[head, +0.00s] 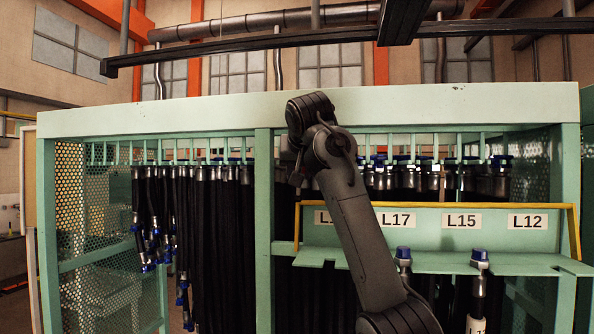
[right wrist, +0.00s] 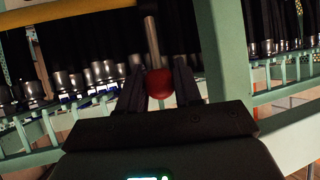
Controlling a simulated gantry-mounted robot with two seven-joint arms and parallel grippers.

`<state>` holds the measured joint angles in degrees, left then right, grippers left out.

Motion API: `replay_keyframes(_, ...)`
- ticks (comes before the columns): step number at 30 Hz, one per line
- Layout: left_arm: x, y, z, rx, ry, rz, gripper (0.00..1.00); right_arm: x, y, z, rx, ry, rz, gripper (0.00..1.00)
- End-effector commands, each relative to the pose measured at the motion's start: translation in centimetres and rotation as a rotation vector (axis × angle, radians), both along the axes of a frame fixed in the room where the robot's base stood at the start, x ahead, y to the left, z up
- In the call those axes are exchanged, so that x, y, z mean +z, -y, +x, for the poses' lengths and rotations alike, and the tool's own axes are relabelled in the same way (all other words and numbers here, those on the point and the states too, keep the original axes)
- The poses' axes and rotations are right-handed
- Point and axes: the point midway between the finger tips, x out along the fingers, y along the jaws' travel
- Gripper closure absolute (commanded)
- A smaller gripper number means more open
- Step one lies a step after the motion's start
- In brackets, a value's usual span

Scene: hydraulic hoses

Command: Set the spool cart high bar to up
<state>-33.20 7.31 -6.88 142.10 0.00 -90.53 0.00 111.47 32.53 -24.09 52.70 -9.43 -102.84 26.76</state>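The spool cart is a light green frame (head: 265,230) with a yellow bar (head: 480,205) running level along its right bay, just above a labelled panel. Part of a yellow bar also shows at the top left of the right wrist view (right wrist: 60,16). In that view, my right gripper (right wrist: 161,82) has its dark fingers on both sides of a red ball knob (right wrist: 161,88) on a metal rod (right wrist: 152,42), seemingly closed against it. In the head view, my right arm crosses the middle post, and its fingers and the knob are hidden. My left gripper is not in view.
Black hoses (head: 215,240) hang in the left bay, several with blue ends. Capped fittings (head: 479,258) stand in the green shelf at the right. The thick top beam (head: 180,115) spans the frame. Perforated side panels (head: 100,225) close its left side.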

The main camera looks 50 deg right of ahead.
Motion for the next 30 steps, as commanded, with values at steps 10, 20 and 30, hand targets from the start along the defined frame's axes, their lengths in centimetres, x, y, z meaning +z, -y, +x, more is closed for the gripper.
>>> replay_keyframes(10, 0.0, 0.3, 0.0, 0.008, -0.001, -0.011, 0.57, 0.0, 0.1, 0.0, -0.002, 0.001, 0.001, 0.44)
replay_keyframes(20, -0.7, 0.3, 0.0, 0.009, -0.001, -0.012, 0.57, 0.8, -1.2, -1.1, 0.000, 0.003, -0.001, 0.44)
replay_keyframes(30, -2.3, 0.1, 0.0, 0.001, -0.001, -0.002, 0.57, 3.7, -4.8, -4.5, -0.001, 0.005, 0.000, 0.44)
